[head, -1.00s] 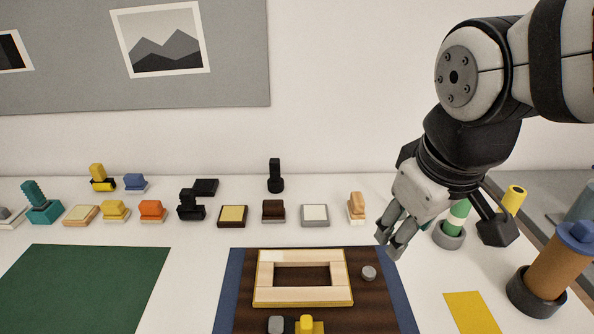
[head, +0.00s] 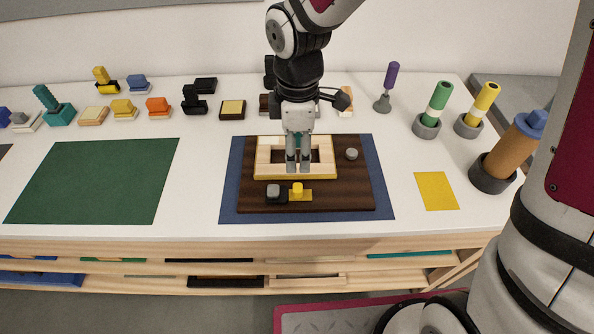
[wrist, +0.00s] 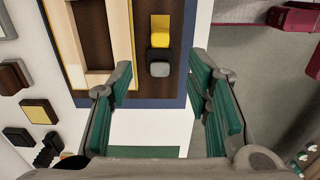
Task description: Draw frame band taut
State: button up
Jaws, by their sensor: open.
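A pale wooden frame (head: 262,171) lies on a dark brown board (head: 340,198). A thin yellow strip (head: 290,177), perhaps the band, runs along its front edge. A yellow block (head: 297,190) on a yellow plate and a grey block (head: 274,191) on a black base sit in front of the frame. They also show in the wrist view, the yellow block (wrist: 160,32) beyond the grey one (wrist: 159,68). A round grey knob (head: 351,154) is right of the frame. Nothing shows between the fingers.
A blue mat (head: 228,200) lies under the board. A green mat (head: 95,180) is at the left, a yellow sheet (head: 436,191) at the right. Several stamps and blocks line the back. Upright cylinders (head: 434,110) stand at the right. Bare white table flanks the blue mat.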

aim_at(298, 187)
notch_tip(298, 187, down, 12)
dwell(0.4)
jog(key=shift+c, duration=0.2)
grip_shut()
